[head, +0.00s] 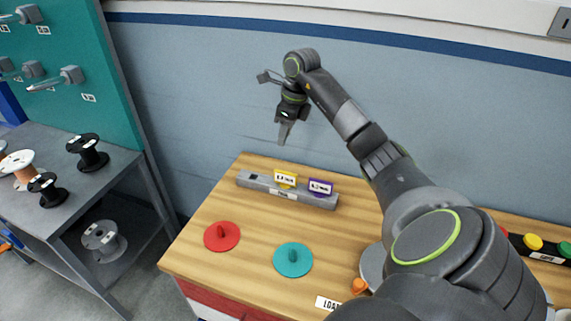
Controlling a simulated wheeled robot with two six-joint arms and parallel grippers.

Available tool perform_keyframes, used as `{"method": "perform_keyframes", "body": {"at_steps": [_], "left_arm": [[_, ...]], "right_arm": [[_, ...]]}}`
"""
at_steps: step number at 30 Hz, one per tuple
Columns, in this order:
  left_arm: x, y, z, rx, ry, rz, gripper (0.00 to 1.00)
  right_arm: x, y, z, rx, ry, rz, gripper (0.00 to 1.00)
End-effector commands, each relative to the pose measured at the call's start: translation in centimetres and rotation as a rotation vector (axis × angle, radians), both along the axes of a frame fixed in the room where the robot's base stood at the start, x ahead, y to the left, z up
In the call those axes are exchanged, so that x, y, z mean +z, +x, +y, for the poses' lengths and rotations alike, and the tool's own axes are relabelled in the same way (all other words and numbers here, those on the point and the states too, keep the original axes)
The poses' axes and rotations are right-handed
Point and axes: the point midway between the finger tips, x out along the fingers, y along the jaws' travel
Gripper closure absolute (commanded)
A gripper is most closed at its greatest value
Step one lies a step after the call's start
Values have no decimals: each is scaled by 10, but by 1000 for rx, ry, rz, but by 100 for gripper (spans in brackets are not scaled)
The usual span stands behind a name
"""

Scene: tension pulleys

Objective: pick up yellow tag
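The yellow tag (285,178) stands upright in a grey rack (253,183) near the back edge of the wooden table. A purple tag (320,187) stands to its right in the same rack. My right gripper (284,136) hangs in the air above the rack, fingers pointing down and apart from the yellow tag. Its fingers overlap from this angle, so its opening cannot be told. My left gripper is not in view.
A red disc (222,236) and a teal disc (293,259) with knobs lie on the wooden table (205,264). A grey shelf (62,206) with several spools stands at left. Coloured knobs (533,242) sit at far right. A blue-grey wall rises behind the table.

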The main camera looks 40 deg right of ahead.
Motion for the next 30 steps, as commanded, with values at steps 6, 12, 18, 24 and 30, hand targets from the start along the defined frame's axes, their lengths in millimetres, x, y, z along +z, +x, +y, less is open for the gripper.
{"method": "perform_keyframes", "body": {"at_steps": [6, 12, 18, 24, 30], "left_arm": [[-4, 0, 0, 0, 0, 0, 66], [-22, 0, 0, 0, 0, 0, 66], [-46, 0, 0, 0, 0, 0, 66], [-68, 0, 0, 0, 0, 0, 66], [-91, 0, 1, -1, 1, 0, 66]], "right_arm": [[5, -9, -16, -28, -50, 62, 65], [-14, -8, -15, -27, -49, 62, 65], [-38, -5, -13, -27, -49, 60, 65], [-61, -2, -12, -27, -48, 61, 65], [-85, 0, -11, -26, -48, 61, 65]]}}
